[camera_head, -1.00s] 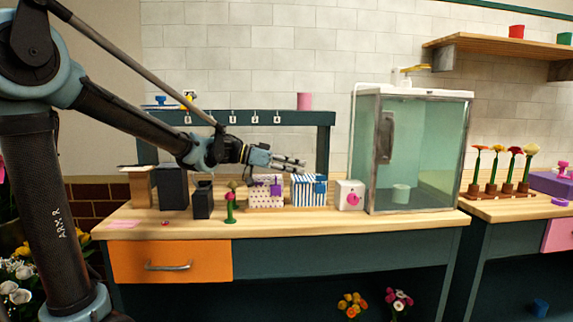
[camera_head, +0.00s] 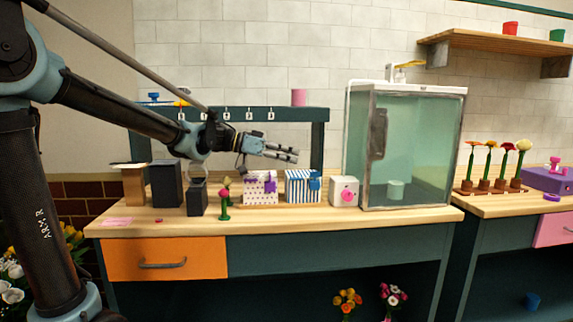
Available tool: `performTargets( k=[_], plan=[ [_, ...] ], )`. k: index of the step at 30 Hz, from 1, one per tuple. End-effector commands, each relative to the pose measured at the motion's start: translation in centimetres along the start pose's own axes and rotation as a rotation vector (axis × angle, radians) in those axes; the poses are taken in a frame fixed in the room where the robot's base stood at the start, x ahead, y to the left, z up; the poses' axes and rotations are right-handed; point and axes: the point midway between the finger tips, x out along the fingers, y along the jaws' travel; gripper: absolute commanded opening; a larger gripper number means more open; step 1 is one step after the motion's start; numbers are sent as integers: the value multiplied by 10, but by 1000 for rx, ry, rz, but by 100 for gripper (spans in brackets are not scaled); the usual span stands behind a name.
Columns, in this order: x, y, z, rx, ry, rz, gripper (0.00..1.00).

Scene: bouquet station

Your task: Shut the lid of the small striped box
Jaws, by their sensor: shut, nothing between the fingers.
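My gripper (camera_head: 296,155) is shut and empty. It points right, above the dotted box and the left part of the striped box, with a small gap visible below its fingers.
Dark boxes (camera_head: 167,184) and a flower on a green stand (camera_head: 224,203) are left.

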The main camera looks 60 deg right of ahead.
Motion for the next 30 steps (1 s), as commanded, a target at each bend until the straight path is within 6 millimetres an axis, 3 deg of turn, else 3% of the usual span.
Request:
performTargets(
  k=[2,12,18,30],
  plan=[
    [-7,3,-11,-1,1,-2,0],
    [-66,4,-9,-2,2,-6,0],
    [-92,6,-8,-2,2,-6,0],
    [-105,8,-8,-1,1,-4,0]
  ],
)
